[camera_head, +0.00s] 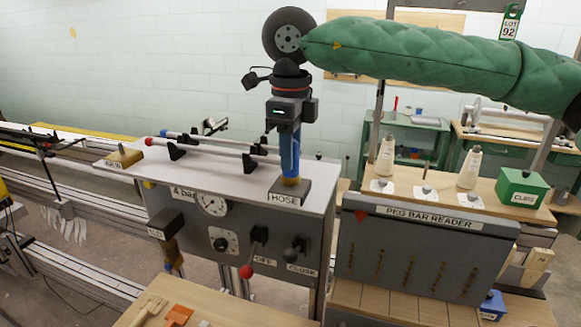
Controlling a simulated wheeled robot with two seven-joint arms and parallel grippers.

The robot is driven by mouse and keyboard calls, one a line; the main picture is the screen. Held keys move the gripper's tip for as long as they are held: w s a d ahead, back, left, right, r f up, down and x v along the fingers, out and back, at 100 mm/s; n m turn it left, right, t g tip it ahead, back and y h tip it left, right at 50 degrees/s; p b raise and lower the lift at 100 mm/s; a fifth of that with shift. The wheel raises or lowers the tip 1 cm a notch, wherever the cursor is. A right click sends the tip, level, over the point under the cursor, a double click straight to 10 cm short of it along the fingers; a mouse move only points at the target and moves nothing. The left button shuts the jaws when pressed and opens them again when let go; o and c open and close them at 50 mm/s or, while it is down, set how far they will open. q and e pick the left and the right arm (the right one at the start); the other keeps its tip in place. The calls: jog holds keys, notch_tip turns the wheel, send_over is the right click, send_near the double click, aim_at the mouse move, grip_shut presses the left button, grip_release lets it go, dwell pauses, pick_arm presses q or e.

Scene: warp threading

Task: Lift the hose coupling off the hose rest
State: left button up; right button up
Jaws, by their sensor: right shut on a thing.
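The hose coupling (290,158) is a blue upright cylinder with a yellowish lower end. It stands at the hose rest (291,198), a dark block labelled HOSE on the right front corner of the grey machine top. I see no clear gap between the coupling's lower end and the rest. My right gripper (289,128) points down from above and is shut on the upper part of the coupling. The fingers hide the coupling's top. My left gripper does not show.
The machine top (225,185) carries rods on black supports (250,163) left of the coupling. A gauge (212,203) and levers (295,250) sit on its front. Right is the peg bar reader (425,250), with cones (386,155) and a green clips box (522,188) behind.

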jog(key=shift+r, duration=2.6)
